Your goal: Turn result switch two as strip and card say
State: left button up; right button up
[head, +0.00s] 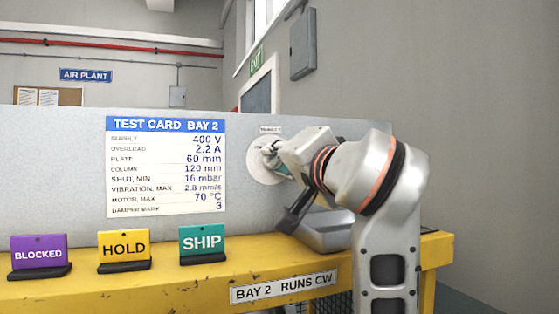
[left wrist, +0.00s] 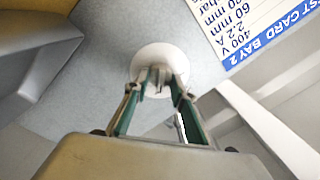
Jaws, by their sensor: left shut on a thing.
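The result switch (head: 257,166) is a round white dial on the grey panel, under a small label (head: 270,129) too small to read surely. It also shows in the left wrist view (left wrist: 160,55). My left gripper (head: 274,158) is shut on the switch's knob at the middle of the dial; its green-sided fingers (left wrist: 158,82) lie on either side of it. The fingers hide most of the knob, so I cannot tell its setting. The white test card (head: 166,165) for bay 2 gives limits such as 2.2 A, 16 mbar and 70 °C. No result strip is clearly visible.
BLOCKED (head: 40,254), HOLD (head: 124,249) and SHIP (head: 202,243) signs stand on the yellow bench (head: 180,285). A grey tray (head: 328,236) lies below the switch, partly behind my arm. A label on the bench front (head: 284,287) reads BAY 2 RUNS CW.

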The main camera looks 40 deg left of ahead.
pick_arm(q)
jog(key=o, duration=1.1)
jog(key=shift+n, duration=0.3)
